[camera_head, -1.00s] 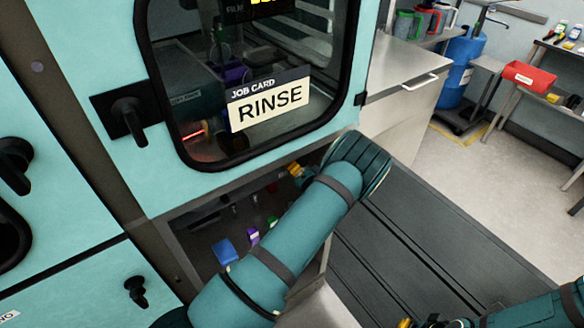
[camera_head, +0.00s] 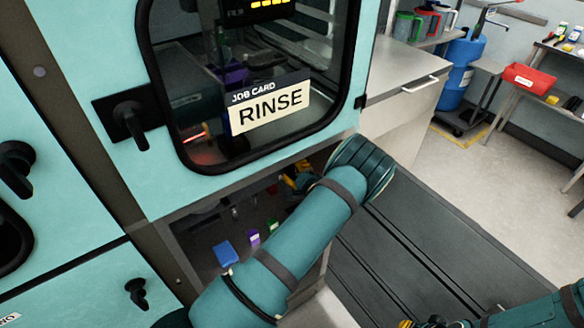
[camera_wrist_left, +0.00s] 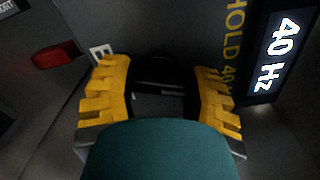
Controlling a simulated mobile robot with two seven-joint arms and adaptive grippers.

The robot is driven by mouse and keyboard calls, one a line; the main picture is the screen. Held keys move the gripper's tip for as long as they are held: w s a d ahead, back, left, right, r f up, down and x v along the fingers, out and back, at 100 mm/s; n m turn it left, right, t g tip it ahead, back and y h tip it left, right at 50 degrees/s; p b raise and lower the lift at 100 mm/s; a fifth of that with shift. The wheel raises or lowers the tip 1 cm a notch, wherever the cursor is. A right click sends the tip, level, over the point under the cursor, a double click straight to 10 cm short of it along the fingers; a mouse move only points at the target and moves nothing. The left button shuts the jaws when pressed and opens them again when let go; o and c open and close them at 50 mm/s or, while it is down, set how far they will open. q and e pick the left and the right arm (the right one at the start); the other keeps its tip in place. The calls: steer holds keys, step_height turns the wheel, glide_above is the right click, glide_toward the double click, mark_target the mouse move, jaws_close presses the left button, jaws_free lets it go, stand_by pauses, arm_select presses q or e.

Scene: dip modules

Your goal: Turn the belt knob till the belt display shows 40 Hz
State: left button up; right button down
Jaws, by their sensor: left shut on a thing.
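The belt display (camera_wrist_left: 278,52) at the upper right of the left wrist view reads 40 Hz. Text beside it reads "HOLD 40", partly cut by a finger. The black belt knob (camera_wrist_left: 158,75) sits between the yellow fingers of my left gripper (camera_wrist_left: 158,88), which is shut on it. In the head view my left gripper (camera_head: 298,182) shows only in part, inside the opening under the window, mostly behind my forearm.
A red part (camera_wrist_left: 55,55) is left of the knob on the panel. A blue block (camera_head: 226,253), a purple one (camera_head: 253,237) and a green one (camera_head: 272,225) sit in the opening. A "RINSE" job card (camera_head: 269,104) is on the window above. Grey decking lies to the right.

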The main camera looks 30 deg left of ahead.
arm_select(q)
steer(key=shift+m, duration=0.8)
steer(key=o, duration=1.2)
steer(key=v, duration=1.2)
steer(key=shift+s+d+f, duration=0.1)
